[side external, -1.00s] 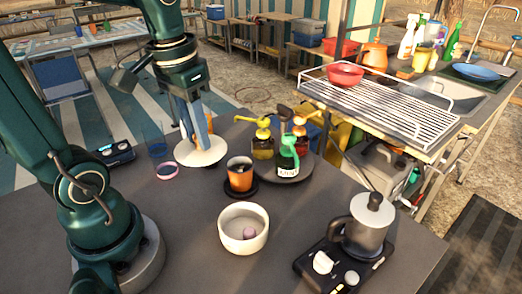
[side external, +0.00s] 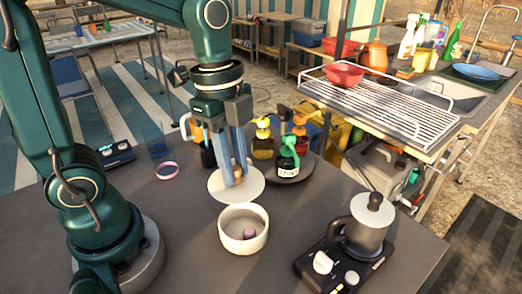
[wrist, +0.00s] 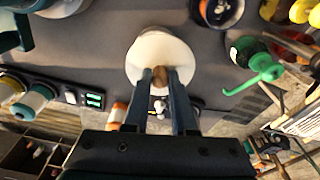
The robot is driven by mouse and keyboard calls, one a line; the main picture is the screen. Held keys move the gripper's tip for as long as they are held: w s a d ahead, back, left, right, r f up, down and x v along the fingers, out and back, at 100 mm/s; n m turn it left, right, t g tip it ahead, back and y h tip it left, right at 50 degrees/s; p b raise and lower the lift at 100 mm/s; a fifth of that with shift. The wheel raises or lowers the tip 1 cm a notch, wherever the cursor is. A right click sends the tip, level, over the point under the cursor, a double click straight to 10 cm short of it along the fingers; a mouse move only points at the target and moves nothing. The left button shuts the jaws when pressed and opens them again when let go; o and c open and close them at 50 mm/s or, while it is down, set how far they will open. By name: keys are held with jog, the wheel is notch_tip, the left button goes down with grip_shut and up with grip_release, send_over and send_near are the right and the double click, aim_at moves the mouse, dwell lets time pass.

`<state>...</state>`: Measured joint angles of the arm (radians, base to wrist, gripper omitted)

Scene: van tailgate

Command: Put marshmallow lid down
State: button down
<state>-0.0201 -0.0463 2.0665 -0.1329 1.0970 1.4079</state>
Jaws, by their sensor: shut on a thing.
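The lid is a pale round disc (side external: 240,193) in the side view. My gripper (side external: 232,178) is shut on its knob and holds it up, slightly tilted in the picture, behind the bowl. In the wrist view the lid (wrist: 163,48) lies beyond my fingers, with its brown knob (wrist: 160,76) between the fingertips. A white bowl (side external: 229,238) stands open on the table with a small pink marshmallow (side external: 249,233) inside. The lid appears apart from the bowl's rim; its exact height is hard to tell.
Pump bottles (side external: 288,158) on a round dark tray stand just right of the lid. A grinder-like metal pot (side external: 367,228) on a black base is to the front right. A pink ring (side external: 167,171) and a clear glass (side external: 157,147) are left. The front table is clear.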

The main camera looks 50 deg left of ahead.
jog(key=shift+s+d+f+m, duration=0.15)
jog(key=shift+s+d+m, duration=0.05)
jog(key=shift+d, duration=0.25)
jog(key=shift+s+d+f+m, duration=0.15)
jog(key=shift+d+m, duration=0.05)
jog(key=shift+d, duration=0.2)
jog(key=s+d+f, duration=0.1)
jog(key=d+f, duration=0.1)
jog(key=d, duration=0.1)
jog(key=s+d+f, duration=0.1)
jog(key=d+f, duration=0.1)
jog(key=d, duration=0.2)
jog(key=s+d+f, duration=0.1)
jog(key=d+f, duration=0.1)
jog(key=d, duration=0.1)
jog(key=shift+s+d+f, duration=0.25)
jog(key=shift+d+f, duration=0.1)
jog(key=shift+d, duration=0.05)
jog(key=shift+d+f, duration=0.1)
jog(key=shift+f, duration=2)
jog(key=c, duration=0.7)
grip_release()
jog(key=shift+f, duration=0.15)
jog(key=shift+c, duration=0.2)
